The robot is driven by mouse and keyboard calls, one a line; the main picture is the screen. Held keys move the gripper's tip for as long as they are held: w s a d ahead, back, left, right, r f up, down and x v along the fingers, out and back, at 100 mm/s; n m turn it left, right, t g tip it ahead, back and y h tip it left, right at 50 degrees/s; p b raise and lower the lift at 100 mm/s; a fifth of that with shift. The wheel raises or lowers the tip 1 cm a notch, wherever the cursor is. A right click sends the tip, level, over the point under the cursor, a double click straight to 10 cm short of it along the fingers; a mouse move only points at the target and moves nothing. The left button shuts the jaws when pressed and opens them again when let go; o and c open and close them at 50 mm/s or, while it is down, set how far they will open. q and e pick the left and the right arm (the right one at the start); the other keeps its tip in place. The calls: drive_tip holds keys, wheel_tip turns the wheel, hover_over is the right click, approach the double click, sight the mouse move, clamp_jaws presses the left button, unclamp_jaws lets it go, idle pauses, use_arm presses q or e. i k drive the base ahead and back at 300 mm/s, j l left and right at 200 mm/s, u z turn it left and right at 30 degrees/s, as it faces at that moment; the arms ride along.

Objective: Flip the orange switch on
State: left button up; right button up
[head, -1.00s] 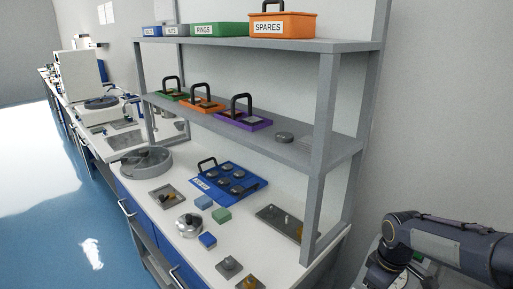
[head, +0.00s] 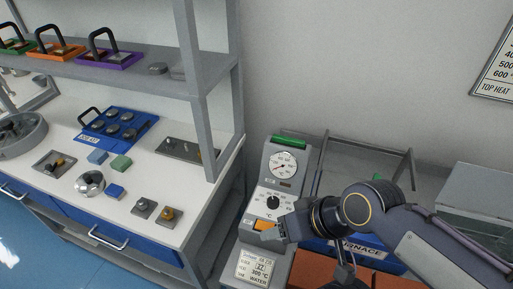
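The orange switch (head: 261,225) is on the front of a grey control unit (head: 257,240), below a black knob (head: 272,202) and a round dial gauge (head: 283,165). My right gripper (head: 273,234) comes in from the right, with its tip at the switch in this view and partly covering it. I cannot tell whether it touches the switch, which way the switch is tipped, or how far apart the fingers are. My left gripper is out of view.
A card reading 300 °C and WATER (head: 256,268) is below the switch. A blue FURNACE label (head: 360,250) is behind my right arm. The white bench (head: 140,215) with a blue tray (head: 118,126) and small parts is at left, under grey shelving (head: 150,75).

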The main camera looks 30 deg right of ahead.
sight(262, 226)
drive_tip(key=k+l+z, duration=0.15)
drive_tip(key=z, duration=0.9)
